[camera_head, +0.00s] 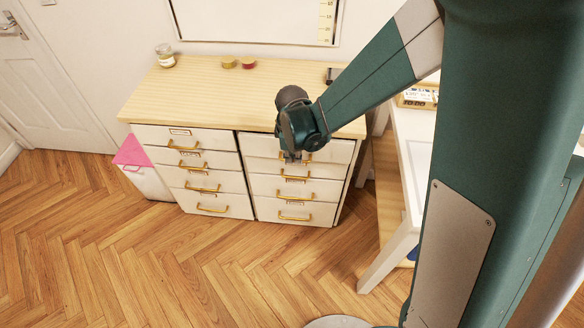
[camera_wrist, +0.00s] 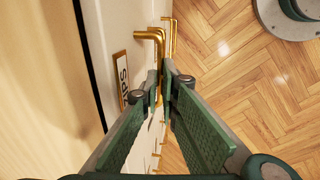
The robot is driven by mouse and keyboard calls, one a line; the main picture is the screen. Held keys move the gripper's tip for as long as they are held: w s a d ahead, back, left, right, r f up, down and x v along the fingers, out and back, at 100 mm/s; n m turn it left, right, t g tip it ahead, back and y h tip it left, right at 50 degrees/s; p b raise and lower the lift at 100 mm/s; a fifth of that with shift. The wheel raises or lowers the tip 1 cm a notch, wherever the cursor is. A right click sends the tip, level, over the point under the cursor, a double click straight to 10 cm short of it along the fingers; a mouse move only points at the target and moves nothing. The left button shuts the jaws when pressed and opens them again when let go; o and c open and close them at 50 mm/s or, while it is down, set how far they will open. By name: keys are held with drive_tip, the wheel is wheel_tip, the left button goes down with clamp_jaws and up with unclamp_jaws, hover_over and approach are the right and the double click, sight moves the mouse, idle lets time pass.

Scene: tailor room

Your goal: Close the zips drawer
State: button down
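The zips drawer (camera_head: 335,151) is the top drawer of the right column in the white cabinet and stands out slightly from the drawers below it. In the wrist view its white front (camera_wrist: 99,30) carries a label (camera_wrist: 121,80) reading ZIPS, with a dark gap behind the front. My gripper (camera_head: 291,158) is at this drawer's front in the head view. In the wrist view the gripper's fingertips (camera_wrist: 160,82) are close together on both sides of the brass handle (camera_wrist: 158,45), shut on it. The arm hides part of the drawer in the head view.
The wooden cabinet top (camera_head: 210,95) holds a jar (camera_head: 165,56) and two small spools (camera_head: 238,63) at the back. A pink-topped bin (camera_head: 140,165) stands at the left. A white table (camera_head: 405,200) stands to the right. The floor in front is clear.

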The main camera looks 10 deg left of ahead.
drive_tip(key=shift+w, duration=1.1)
drive_tip(key=c, duration=2.6)
unclamp_jaws()
drive_tip(key=shift+w, duration=0.1)
drive_tip(key=shift+s, duration=0.2)
drive_tip(key=s+r+p, duration=0.2)
drive_tip(key=s, duration=2.8)
drive_tip(key=shift+r+p, duration=0.35)
drive_tip(key=shift+p, duration=0.05)
drive_tip(key=shift+r, duration=0.1)
